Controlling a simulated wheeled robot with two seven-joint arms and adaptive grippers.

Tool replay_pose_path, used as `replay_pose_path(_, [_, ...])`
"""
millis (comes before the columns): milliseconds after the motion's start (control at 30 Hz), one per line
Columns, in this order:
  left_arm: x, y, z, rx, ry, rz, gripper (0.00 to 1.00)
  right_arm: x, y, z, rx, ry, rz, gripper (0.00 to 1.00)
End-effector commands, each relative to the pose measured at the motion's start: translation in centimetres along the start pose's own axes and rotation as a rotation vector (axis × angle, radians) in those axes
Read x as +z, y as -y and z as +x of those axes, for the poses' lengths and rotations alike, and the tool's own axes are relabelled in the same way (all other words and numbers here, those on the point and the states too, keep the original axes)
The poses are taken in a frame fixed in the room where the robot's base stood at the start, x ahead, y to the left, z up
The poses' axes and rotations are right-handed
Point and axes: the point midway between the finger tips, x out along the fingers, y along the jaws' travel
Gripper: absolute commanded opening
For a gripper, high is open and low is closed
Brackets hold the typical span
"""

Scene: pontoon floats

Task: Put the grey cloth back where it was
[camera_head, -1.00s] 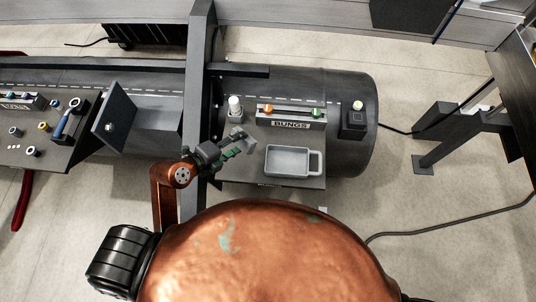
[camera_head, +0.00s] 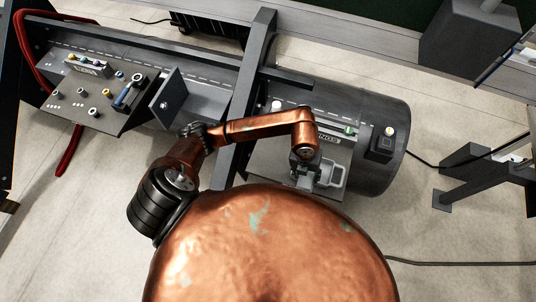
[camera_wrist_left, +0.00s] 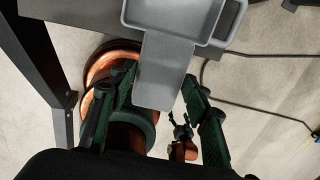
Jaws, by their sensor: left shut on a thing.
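The grey cloth (camera_wrist_left: 163,75) is a flat, light-grey strip in the left wrist view, held between the green-padded fingers of my left gripper (camera_wrist_left: 160,82). Its far end meets or overlaps the near rim of the grey tray (camera_wrist_left: 205,38); I cannot tell whether they touch. In the head view my left gripper (camera_head: 304,172) is over the left part of the tray (camera_head: 338,176) and hides much of it. The cloth is hard to make out there. A small dark gripper (camera_wrist_left: 181,129), apparently my right one, shows low in the wrist view, too small to read.
The tray sits on a board on the dark float (camera_head: 385,109), below the bungs rack, partly behind my arm. A black block (camera_head: 382,145) stands to its right.

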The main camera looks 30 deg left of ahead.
Motion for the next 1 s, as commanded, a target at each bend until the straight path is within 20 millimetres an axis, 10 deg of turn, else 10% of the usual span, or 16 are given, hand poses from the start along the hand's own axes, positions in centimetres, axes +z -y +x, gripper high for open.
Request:
replay_pose_path(467, [3.3,-9.3,0.3,0.163,-0.002,0.002,0.25,-0.2,0.2,-2.3,-0.002,-0.002,0.003,0.65])
replay_pose_path(1000, [9.6,-17.6,6.2,0.157,-0.003,0.005,0.25,-0.4,0.4,-2.8,-0.005,-0.004,0.004,0.65])
